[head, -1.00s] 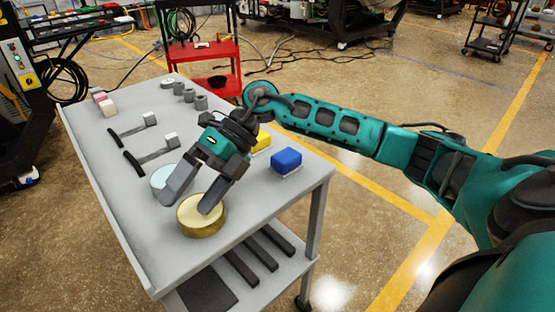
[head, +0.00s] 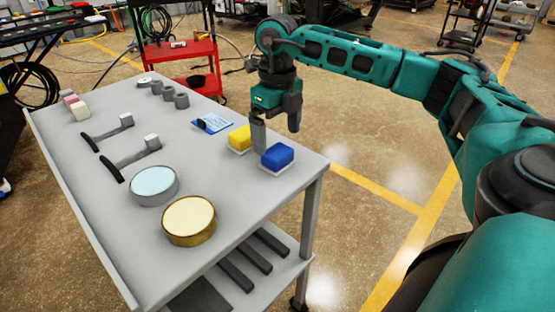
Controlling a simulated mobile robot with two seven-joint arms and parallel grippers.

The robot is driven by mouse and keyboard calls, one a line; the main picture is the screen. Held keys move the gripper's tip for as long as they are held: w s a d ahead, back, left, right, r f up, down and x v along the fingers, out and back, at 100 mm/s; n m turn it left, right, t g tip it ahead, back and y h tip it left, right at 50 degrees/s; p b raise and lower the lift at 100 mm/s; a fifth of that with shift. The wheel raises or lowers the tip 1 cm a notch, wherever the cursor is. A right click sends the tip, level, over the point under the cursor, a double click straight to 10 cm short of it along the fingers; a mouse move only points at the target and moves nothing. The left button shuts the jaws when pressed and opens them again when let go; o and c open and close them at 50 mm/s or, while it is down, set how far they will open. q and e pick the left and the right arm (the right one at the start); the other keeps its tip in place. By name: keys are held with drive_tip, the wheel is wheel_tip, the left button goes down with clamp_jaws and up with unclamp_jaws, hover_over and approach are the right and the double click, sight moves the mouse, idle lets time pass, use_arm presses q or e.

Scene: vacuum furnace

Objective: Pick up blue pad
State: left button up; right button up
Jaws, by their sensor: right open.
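The blue pad (head: 277,157) has a white underside and lies on the grey table near its right edge. My right gripper (head: 276,137) is above and just behind the blue pad, pointing down, with its two fingers apart and nothing seen between them. The left finger reaches down between the yellow pad (head: 240,139) and the blue pad; I cannot tell whether it touches either. The right finger is higher in the picture, beyond the blue pad. My left gripper is not in view.
On the grey table (head: 110,224) are a gold-rimmed round tin (head: 189,220), a silver-rimmed tin (head: 154,185), two brushes with dark handles, several grey cylinders and a blue-white card (head: 212,123). A red cart (head: 180,52) stands behind. The table's left front is clear.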

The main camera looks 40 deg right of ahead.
sight(278, 150)
drive_tip(key=shift+f, duration=0.65)
wheel_tip(278, 150, down, 4)
drive_tip(key=shift+f+b, duration=0.25)
drive_tip(key=shift+b, duration=0.1)
use_arm(q)
drive_tip(key=shift+w+d, duration=0.1)
drive_tip(key=shift+w, duration=0.1)
use_arm(e)
drive_tip(key=c, duration=1.1)
drive_tip(key=shift+r, duration=0.2)
use_arm(q)
drive_tip(key=shift+s+a+r+p, duration=0.4)
drive_tip(key=shift+a+r+p, duration=0.35)
drive_tip(key=shift+p, duration=1.15)
use_arm(e)
wheel_tip(278, 150, up, 20)
drive_tip(key=shift+f, duration=0.1)
